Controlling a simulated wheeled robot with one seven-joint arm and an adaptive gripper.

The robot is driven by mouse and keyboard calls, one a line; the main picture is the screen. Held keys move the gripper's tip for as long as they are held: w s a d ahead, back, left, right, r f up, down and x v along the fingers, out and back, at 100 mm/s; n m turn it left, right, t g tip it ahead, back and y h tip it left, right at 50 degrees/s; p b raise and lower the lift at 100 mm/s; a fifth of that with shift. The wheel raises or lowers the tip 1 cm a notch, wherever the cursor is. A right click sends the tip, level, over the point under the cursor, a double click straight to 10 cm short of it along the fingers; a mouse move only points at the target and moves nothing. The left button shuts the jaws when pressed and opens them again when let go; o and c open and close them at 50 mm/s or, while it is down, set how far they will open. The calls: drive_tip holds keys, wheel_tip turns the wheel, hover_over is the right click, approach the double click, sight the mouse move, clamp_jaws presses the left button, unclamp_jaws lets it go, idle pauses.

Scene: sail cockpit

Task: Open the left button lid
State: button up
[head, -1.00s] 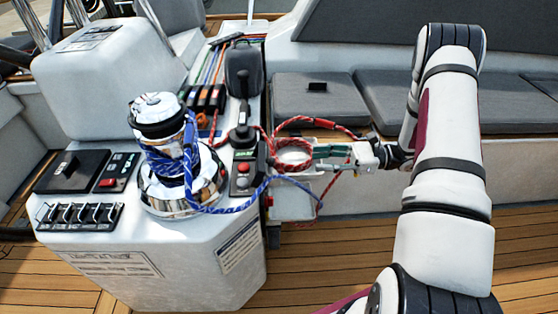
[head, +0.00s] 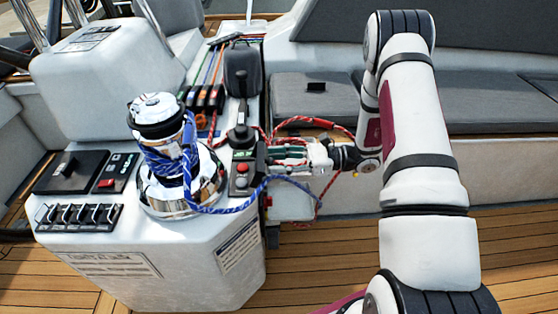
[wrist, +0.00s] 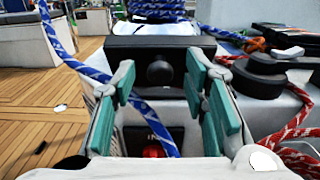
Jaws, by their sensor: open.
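My gripper (head: 278,156) is at the right edge of the console, level with the small button panel (head: 241,181), which carries a red button and a grey button. In the wrist view, its teal-padded fingers (wrist: 160,88) stand wide apart and empty. A black part with a round dark knob (wrist: 158,73) lies beyond and between the fingertips. Below it, a dark face with an "IN" label and a red button (wrist: 153,150) shows between the fingers, partly hidden by the gripper body and a blue rope. I cannot tell which part is the left lid.
A blue-and-white rope (head: 222,210) runs from the chrome winch (head: 158,188) and crosses between the fingers in the wrist view. A red rope (head: 315,121) loops around the gripper. A black lever (head: 241,135) stands close by. The deck at right is open.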

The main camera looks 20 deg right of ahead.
drive_tip(key=shift+c, duration=0.6)
clamp_jaws()
drive_tip(key=shift+a+r+h+p, duration=0.3)
drive_tip(key=shift+r+h+p, duration=0.4)
drive_tip(key=shift+p, duration=0.15)
drive_tip(key=shift+w+a+r+g+h+p, duration=0.15)
drive_tip(key=shift+a+g+h+p, duration=0.1)
drive_tip(key=shift+g+h+p, duration=0.25)
drive_tip(key=shift+o, duration=0.6)
unclamp_jaws()
drive_tip(key=v, duration=1.2)
